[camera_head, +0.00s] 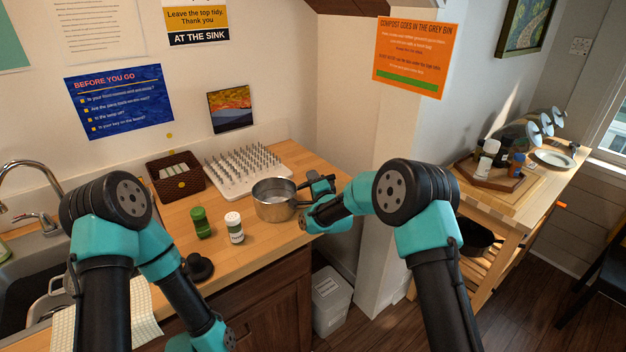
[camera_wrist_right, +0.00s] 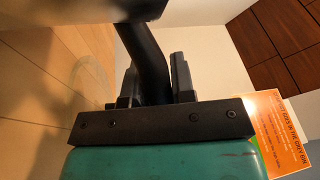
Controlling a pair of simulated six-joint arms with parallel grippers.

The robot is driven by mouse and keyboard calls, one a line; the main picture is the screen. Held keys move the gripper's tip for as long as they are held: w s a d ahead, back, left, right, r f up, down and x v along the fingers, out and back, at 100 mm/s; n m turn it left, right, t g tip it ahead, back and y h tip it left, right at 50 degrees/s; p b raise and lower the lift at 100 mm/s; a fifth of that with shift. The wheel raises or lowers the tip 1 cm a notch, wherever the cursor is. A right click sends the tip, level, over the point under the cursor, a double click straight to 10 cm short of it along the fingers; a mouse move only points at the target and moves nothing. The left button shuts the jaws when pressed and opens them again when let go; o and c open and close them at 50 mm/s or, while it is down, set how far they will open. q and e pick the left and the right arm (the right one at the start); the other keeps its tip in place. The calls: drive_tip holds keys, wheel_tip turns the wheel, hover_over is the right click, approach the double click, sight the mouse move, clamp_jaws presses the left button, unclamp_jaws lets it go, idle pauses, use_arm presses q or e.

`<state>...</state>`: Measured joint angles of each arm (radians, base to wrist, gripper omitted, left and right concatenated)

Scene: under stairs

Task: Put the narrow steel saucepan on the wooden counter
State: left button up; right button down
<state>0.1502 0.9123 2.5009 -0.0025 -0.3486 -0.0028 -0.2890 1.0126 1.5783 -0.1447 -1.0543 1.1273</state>
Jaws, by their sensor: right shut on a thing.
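The narrow steel saucepan (camera_head: 274,207) is at the right end of the wooden counter (camera_head: 262,246), its handle side toward my right gripper. It looks upright; I cannot tell whether its base touches the wood. My right gripper (camera_head: 322,186) is shut on the saucepan's handle, just right of the pan. In the right wrist view, the right gripper's fingers (camera_wrist_right: 156,85) show at the dark handle, and part of the saucepan (camera_wrist_right: 95,8) shows blurred at the top. My left arm reaches down at the lower left; its gripper is out of view.
A green jar (camera_head: 201,223) and a white-lidded jar (camera_head: 235,228) stand left of the pan. A white pegged rack (camera_head: 222,188) and a brown basket (camera_head: 157,188) are behind. A black object (camera_head: 198,268) lies near the front edge. A wall corner stands close at right.

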drive_tip(key=c, duration=1)
unclamp_jaws()
drive_tip(key=shift+o, duration=0.2)
drive_tip(key=shift+s+r, duration=0.1)
drive_tip(key=v, duration=1.2)
